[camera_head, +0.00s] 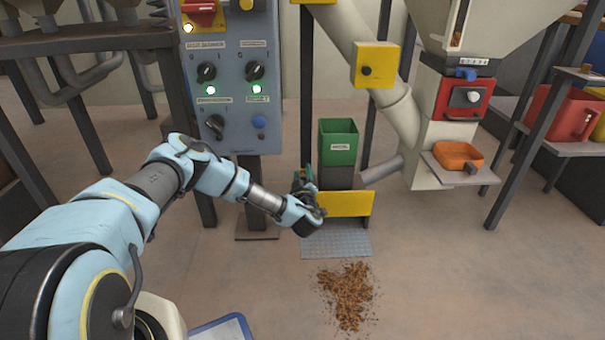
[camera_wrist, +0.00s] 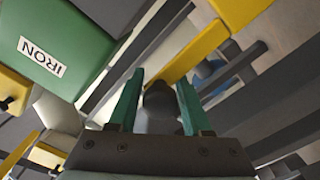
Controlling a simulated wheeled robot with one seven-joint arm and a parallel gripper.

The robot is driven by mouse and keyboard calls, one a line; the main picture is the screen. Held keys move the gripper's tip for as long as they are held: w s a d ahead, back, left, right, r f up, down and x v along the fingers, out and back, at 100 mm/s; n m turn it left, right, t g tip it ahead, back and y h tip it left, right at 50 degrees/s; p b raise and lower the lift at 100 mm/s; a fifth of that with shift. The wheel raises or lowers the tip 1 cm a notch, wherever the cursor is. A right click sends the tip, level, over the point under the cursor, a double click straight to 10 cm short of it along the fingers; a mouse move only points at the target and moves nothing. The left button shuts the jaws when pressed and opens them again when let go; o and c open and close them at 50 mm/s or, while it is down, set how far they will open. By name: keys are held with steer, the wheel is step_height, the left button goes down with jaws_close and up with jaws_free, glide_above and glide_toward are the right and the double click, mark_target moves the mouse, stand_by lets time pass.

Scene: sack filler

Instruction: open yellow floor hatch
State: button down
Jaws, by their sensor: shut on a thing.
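A yellow panel (camera_head: 345,204) stands near upright, low down behind a grey metal floor plate (camera_head: 337,245). I take the panel for the floor hatch. My gripper (camera_head: 303,180) is at its left end, beside the green bin. In the wrist view, the green fingers of my gripper (camera_wrist: 160,84) lie on either side of a dark rounded knob or handle (camera_wrist: 160,102) and are shut on it. A yellow bar (camera_wrist: 193,54) runs just beyond the knob. I cannot tell how the knob joins the yellow part. My wrist hides the panel's left end in the head view.
A green bin (camera_head: 338,142) stands behind the panel; its label reads IRON in the wrist view (camera_wrist: 62,60). Brown grains (camera_head: 346,290) lie on the floor in front.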

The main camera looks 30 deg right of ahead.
steer(key=shift+s+d+r+p, duration=0.1)
steer(key=shift+r+p, duration=0.15)
steer(key=shift+r, duration=0.3)
steer(key=shift+s+d+r+p, duration=0.1)
steer(key=shift+r+p, duration=0.15)
steer(key=shift+r, duration=0.3)
steer(key=c, duration=0.6)
jaws_free()
steer(key=shift+o, duration=0.5)
steer(key=shift+w+f, duration=0.1)
steer(key=shift+a, duration=0.1)
steer(key=p+v, duration=0.3)
steer(key=v, duration=0.7)
steer(key=shift+s, duration=0.35)
steer(key=shift+a, duration=0.15)
